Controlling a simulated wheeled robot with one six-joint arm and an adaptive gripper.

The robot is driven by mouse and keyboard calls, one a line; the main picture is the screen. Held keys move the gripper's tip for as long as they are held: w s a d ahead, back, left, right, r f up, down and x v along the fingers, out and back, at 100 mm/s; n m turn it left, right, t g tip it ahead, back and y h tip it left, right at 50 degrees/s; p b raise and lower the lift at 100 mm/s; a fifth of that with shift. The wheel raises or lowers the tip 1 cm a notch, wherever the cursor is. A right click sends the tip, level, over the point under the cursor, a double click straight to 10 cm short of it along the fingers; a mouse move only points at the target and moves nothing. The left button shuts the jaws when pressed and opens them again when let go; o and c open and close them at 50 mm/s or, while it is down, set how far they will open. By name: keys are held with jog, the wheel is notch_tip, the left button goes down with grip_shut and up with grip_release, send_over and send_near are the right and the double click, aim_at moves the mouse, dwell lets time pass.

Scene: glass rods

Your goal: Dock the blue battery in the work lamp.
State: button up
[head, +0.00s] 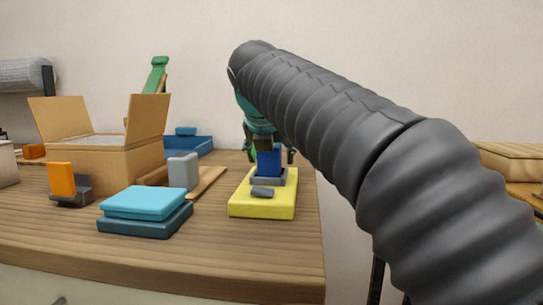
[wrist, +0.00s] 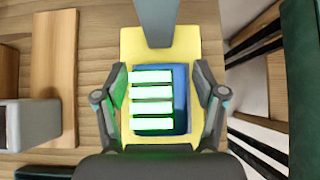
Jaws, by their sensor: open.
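The blue battery (head: 269,161) stands upright in a grey socket (head: 287,177) on the yellow body (head: 262,209), which I take for the work lamp. In the wrist view the blue battery (wrist: 181,95) shows several lit green bars on its face, over the yellow body (wrist: 130,42). My gripper (wrist: 159,85) is open, with one finger on each side of the battery and a slim gap visible. In the head view my gripper (head: 268,149) is right above and around the battery's top, partly hidden by my arm. The battery's lower end is hidden in the socket.
An orange block in a dark holder (head: 74,188), teal stacked slabs (head: 146,208), a grey block (head: 183,170) by a wooden board (head: 208,182), an open cardboard box (head: 118,157) and a blue tray (head: 201,145) stand to the left. The table's right edge is close to the yellow body.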

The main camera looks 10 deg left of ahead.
jog(key=p+v, duration=0.2)
jog(key=v, duration=0.9)
jog(key=shift+s+r+p, duration=0.25)
jog(key=shift+s+p, duration=0.05)
jog(key=shift+d, duration=0.15)
